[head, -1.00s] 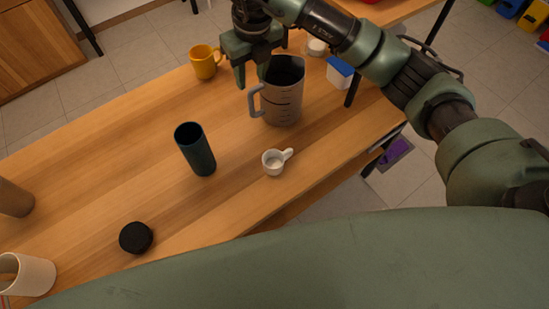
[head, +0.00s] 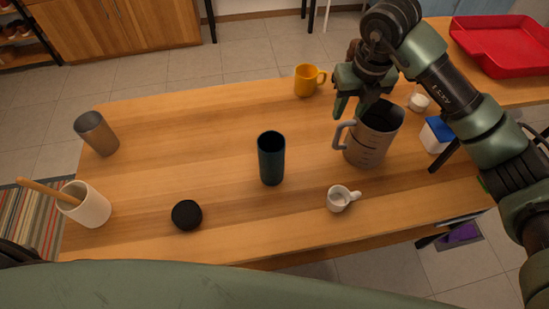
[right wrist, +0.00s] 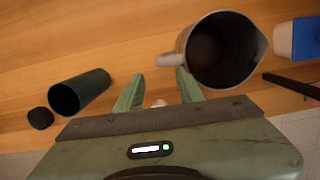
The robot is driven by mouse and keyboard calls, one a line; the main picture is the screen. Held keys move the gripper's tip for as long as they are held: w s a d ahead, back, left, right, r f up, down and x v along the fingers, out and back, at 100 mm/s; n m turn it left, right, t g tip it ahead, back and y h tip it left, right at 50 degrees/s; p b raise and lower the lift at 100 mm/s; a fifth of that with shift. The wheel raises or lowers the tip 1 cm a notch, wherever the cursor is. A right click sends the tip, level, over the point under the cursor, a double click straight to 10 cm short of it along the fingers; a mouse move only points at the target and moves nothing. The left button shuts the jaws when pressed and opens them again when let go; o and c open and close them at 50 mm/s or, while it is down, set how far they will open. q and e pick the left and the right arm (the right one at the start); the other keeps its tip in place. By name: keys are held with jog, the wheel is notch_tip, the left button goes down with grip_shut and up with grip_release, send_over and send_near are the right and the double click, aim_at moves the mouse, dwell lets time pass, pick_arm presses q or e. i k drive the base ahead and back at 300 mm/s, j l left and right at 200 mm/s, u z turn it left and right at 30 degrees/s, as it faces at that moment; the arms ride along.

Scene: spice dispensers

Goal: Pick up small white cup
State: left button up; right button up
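The small white cup (head: 338,199), with a short handle pointing right, stands upright near the front edge of the wooden table. My right gripper (head: 351,106) is above the table, behind the cup and next to the grey measuring jug (head: 372,143); it is apart from the cup. In the right wrist view its two fingers (right wrist: 158,92) are spread with nothing gripped. A small piece of the white cup (right wrist: 158,103) shows between them, mostly hidden by the gripper body. My left gripper is not in view.
A dark green cylinder (head: 271,160) stands left of the cup, with a black round lid (head: 187,214) farther left. A yellow mug (head: 306,82) is behind. A blue-and-white box (head: 436,135) stands right of the jug. The table (head: 200,160) is clear in its left middle.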

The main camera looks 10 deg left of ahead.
aim_at(339, 197)
jog(key=k+j, duration=0.1)
jog(key=k, duration=0.35)
jog(key=k+j, duration=0.15)
jog(key=k, duration=0.25)
